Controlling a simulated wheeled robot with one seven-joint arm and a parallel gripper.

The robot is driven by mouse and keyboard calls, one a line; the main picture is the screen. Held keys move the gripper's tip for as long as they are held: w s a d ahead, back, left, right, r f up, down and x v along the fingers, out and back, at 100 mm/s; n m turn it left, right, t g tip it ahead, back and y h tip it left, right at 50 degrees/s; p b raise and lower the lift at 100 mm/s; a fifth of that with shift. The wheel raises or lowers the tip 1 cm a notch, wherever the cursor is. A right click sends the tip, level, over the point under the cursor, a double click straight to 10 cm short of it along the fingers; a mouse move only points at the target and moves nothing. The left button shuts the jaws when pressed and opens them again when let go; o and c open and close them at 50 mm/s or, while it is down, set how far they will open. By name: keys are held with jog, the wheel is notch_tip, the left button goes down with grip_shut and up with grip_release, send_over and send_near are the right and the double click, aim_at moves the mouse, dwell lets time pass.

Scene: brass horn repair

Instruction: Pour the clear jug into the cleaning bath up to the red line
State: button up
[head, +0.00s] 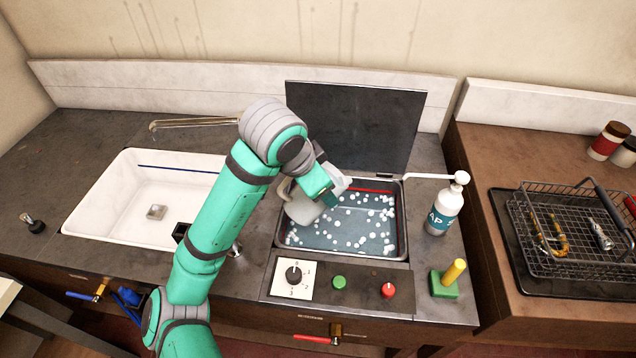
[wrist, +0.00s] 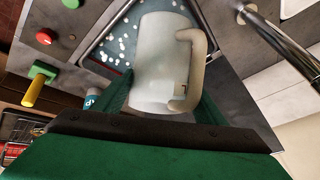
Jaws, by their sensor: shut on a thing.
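The cleaning bath (head: 402,232) is a steel tank set in the counter. It holds blue-grey liquid dotted with white specks. A red line (head: 372,191) shows on its back inner wall, with the liquid surface below it. My gripper (head: 327,196) is shut on the clear jug (head: 303,209), a frosted, translucent vessel with a looped handle. The jug looks tilted over the bath's left part; no stream is discernible. In the wrist view, the jug (wrist: 155,65) sits between the fingers of my gripper (wrist: 165,101), its handle to the right. Its contents cannot be made out.
The raised dark lid (head: 355,125) stands behind the bath. A white sink (head: 110,200) lies left. A soap bottle (head: 446,207) and a green block with a yellow peg (head: 447,280) stand right. A control panel (head: 340,290) is in front. A wire basket (head: 570,235) sits far right.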

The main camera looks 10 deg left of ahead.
jog(key=shift+r, duration=0.2)
jog(key=shift+r+y, duration=0.3)
jog(key=shift+y, duration=0.3)
jog(key=shift+w+r, duration=0.1)
dwell(0.6)
jog(key=shift+w+d+r+m+g+y, duration=0.1)
jog(key=shift+d+r+m+g+y, duration=0.1)
jog(key=shift+r+g+y, duration=0.25)
jog(key=shift+w+d+r+m+g+y, duration=0.1)
jog(key=shift+r+m+g+y, duration=0.1)
jog(key=shift+y, duration=0.45)
dwell(1.2)
jog(key=shift+s+d, duration=0.1)
jog(key=shift+s, duration=0.05)
jog(key=shift+r, duration=0.1)
dwell(0.4)
jog(key=shift+w+d+r+y, duration=0.1)
jog(key=shift+w+y, duration=0.2)
